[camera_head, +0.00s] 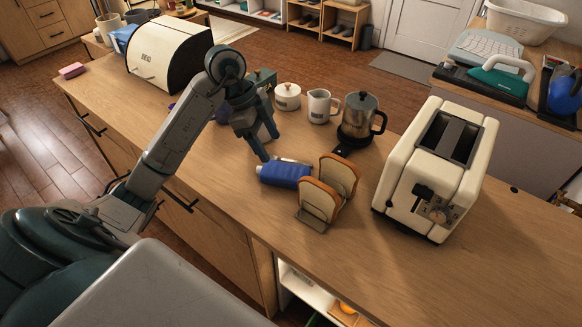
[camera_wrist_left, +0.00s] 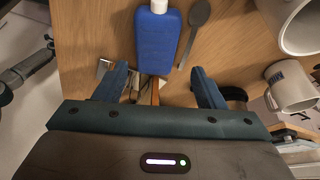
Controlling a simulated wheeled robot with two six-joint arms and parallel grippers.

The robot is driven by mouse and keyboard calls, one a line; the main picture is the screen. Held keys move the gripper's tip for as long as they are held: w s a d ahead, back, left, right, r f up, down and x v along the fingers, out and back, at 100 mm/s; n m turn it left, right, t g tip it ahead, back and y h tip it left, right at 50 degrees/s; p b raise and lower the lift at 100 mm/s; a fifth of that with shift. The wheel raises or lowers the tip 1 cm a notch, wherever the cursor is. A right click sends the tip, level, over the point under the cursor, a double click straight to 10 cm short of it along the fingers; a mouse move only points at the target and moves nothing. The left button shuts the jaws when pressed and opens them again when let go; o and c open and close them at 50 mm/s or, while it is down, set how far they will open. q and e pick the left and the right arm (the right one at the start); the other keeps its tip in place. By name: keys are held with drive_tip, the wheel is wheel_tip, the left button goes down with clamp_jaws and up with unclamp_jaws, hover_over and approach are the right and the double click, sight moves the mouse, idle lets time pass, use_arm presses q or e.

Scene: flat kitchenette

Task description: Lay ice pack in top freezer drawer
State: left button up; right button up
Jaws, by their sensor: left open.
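No freezer drawer is in view, and nothing in view is clearly an ice pack. A blue, bottle-shaped thing with a white end (camera_head: 285,173) lies on the wooden counter beside the toast rack. It also shows in the left wrist view (camera_wrist_left: 157,42); I cannot tell whether it is the ice pack. My left gripper (camera_head: 264,145) is open and empty above the counter, just behind and left of the blue thing. In the left wrist view the open fingers (camera_wrist_left: 158,88) point toward its near end, apart from it. My right gripper is out of view.
A toast rack with bread (camera_head: 328,190) stands beside the blue thing, and a cream toaster (camera_head: 437,170) is right of it. A coffee pot (camera_head: 358,118), white mug (camera_head: 320,106) and lidded jar (camera_head: 287,97) stand behind. A grey spoon (camera_wrist_left: 198,17) lies close by. The counter's front right is clear.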

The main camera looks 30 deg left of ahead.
sight(283, 170)
use_arm(q)
drive_tip(key=x, duration=0.3)
drive_tip(key=shift+s+d+f, duration=0.15)
drive_tip(key=shift+s+d, duration=0.05)
drive_tip(key=shift+s, duration=0.15)
drive_tip(key=shift+f, duration=0.2)
drive_tip(key=p+x, duration=0.1)
drive_tip(key=x, duration=0.1)
drive_tip(key=p+x, duration=0.1)
drive_tip(key=x, duration=0.1)
drive_tip(key=shift+w+d+f, duration=0.15)
drive_tip(key=shift+d, duration=0.15)
drive_tip(key=shift+f, duration=0.4)
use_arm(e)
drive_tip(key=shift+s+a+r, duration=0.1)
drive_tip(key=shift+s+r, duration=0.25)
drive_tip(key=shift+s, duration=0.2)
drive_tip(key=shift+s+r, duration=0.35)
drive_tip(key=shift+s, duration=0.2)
use_arm(q)
drive_tip(key=shift+c, duration=0.4)
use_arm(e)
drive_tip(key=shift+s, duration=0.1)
use_arm(q)
drive_tip(key=c, duration=1)
drive_tip(key=shift+o, duration=0.2)
drive_tip(key=shift+w, duration=0.1)
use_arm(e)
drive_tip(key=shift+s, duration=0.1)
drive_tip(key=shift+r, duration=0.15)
